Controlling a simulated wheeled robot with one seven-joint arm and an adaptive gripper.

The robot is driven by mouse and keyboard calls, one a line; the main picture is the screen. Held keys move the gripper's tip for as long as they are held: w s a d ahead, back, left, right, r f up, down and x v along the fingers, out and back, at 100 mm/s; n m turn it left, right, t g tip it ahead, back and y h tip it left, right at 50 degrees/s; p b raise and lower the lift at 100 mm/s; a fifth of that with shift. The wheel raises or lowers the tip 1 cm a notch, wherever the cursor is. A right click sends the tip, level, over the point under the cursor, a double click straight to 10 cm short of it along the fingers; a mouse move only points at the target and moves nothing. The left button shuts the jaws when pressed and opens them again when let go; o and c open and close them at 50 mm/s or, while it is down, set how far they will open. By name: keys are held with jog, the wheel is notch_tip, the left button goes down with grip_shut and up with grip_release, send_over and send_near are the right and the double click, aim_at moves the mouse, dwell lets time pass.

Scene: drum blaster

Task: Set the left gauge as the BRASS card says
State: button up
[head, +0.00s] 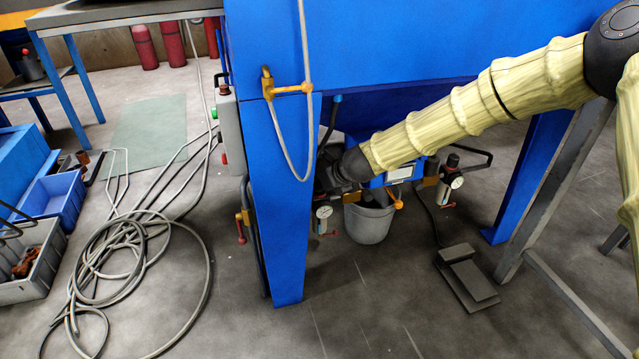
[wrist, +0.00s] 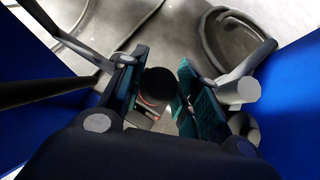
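The left gauge (head: 323,211) has a small white dial and hangs low beside the blue cabinet leg; its needle is too small to read. My gripper (head: 332,178) is just above it, dark and partly hidden by the leg. In the wrist view, my gripper (wrist: 163,98) is open, its teal-padded fingers on either side of a round black knob (wrist: 157,86). The knob looks close to the left finger, with a gap on the right; contact is unclear. A pale card (head: 400,173) sits on the blue hopper, its text unreadable.
A second gauge (head: 456,182) with a black knob stands to the right. A grey bucket (head: 370,223) is below the hopper, and a foot pedal (head: 467,280) lies on the floor. The blue leg (head: 276,200) stands close left of my gripper. Coiled hose (head: 130,262) covers the left floor.

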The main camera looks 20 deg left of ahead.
jog(key=shift+r+n+p, duration=0.25)
jog(key=shift+n+p, duration=0.15)
jog(key=shift+p, duration=0.85)
jog(key=shift+g+y+p, duration=0.3)
jog(key=shift+g+p, duration=0.1)
jog(key=shift+p, duration=0.15)
jog(key=n+g+p, duration=0.2)
jog(key=n+p, duration=0.1)
jog(key=p, duration=0.4)
jog(key=shift+y, duration=0.4)
jog(key=n+g+p, duration=0.1)
jog(key=n+p, duration=0.1)
jog(key=p, duration=0.2)
jog(key=shift+n+g, duration=0.3)
jog(key=shift+g, duration=0.1)
jog(key=shift+f+n+g+p, duration=0.2)
jog(key=shift+n+g+p, duration=0.8)
jog(key=shift+n+p, duration=0.4)
jog(key=shift+f+g+p, duration=0.1)
jog(key=shift+g+p, duration=0.2)
jog(key=o, duration=1)
